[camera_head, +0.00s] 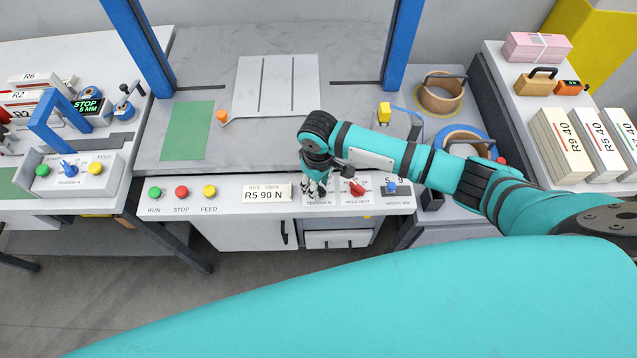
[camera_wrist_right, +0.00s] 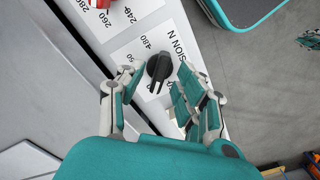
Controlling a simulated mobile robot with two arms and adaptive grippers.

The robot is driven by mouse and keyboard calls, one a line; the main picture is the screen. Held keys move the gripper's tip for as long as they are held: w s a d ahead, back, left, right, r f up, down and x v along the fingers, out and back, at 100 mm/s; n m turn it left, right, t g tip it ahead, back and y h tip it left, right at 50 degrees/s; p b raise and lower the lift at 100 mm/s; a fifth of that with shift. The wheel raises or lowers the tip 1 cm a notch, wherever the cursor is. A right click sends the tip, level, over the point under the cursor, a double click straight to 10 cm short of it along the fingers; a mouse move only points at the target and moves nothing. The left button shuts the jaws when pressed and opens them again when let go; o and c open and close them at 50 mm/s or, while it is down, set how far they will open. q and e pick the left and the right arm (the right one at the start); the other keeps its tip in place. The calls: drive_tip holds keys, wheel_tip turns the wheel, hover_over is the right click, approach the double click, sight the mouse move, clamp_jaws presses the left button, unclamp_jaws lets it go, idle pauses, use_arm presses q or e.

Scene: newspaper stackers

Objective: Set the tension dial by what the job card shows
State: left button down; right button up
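The job card (camera_head: 267,195) on the front panel reads "R5 90 N". The tension dial is a black knob (camera_wrist_right: 158,68) on a white scale plate lettered "…SION N" in the right wrist view; my gripper mostly hides it in the head view. Scale numbers such as 480 show beside it, but I cannot tell its exact setting. My right gripper (camera_head: 316,186) is over the dial. In the wrist view its fingers (camera_wrist_right: 157,76) stand apart on either side of the knob, with a visible gap. My left gripper is not in view.
Green, red and yellow buttons (camera_head: 182,192) for RUN, STOP and FEED are left of the card. A red dial (camera_head: 357,189) and a blue knob (camera_head: 391,188) stand close right of my gripper. Another machine (camera_head: 72,172) is at left; paper stacks (camera_head: 560,145) are at right.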

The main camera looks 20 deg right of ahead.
wheel_tip(320, 180, up, 12)
drive_tip(key=shift+f, duration=0.2)
idle(0.5)
